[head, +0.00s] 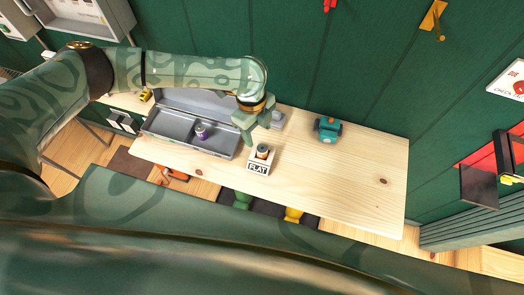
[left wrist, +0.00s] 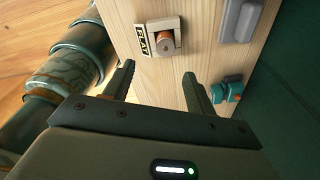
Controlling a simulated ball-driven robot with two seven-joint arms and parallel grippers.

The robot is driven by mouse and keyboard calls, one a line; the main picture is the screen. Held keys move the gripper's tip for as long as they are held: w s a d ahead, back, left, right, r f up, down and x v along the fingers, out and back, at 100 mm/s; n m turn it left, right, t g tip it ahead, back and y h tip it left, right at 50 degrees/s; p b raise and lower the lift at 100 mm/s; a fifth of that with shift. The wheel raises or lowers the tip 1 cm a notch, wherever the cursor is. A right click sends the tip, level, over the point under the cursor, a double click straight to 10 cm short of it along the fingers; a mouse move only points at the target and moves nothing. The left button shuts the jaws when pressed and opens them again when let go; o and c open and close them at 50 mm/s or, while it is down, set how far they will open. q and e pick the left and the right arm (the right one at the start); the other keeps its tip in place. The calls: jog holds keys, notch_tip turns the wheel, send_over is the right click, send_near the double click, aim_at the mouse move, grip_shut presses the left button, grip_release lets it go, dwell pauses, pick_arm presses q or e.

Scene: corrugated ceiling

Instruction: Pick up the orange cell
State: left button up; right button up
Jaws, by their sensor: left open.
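The orange cell (head: 262,151) stands in a small pale holder (head: 258,160) labelled "FLAT" on the wooden table. In the left wrist view the cell (left wrist: 166,40) shows a copper-orange end inside its holder (left wrist: 147,26). My left gripper (head: 257,127) is open and empty, above the table just behind and to the left of the cell in the head view. In the left wrist view its fingers (left wrist: 159,72) are spread apart, with the cell beyond the tips, not between them. My right gripper does not show.
A grey open case (head: 172,123) with a purple cell (head: 201,132) lies left of the holder. A grey block (head: 278,119) and a teal device (head: 327,129) stand toward the wall. The table (head: 345,180) is bare on the right. The green wall (head: 300,60) closes the back.

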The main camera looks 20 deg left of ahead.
pick_arm(q)
send_over(262, 148)
jog(key=f, duration=0.4)
jog(key=shift+w+a+f, duration=0.1)
jog(key=shift+w+a, duration=0.15)
notch_tip(262, 148, down, 2)
jog(key=shift+f+b, duration=0.1)
jog(key=shift+b, duration=0.3)
notch_tip(262, 148, down, 4)
jog(key=shift+s+d+r+b, duration=0.1)
jog(key=shift+s+d+b, duration=0.05)
jog(key=shift+b, duration=0.2)
jog(key=shift+f, duration=0.2)
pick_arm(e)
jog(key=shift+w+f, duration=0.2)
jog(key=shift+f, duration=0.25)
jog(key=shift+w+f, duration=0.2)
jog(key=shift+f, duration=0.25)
pick_arm(q)
jog(key=c, duration=0.9)
grip_shut()
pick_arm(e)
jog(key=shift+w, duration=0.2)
pick_arm(q)
jog(key=shift+r, duration=0.1)
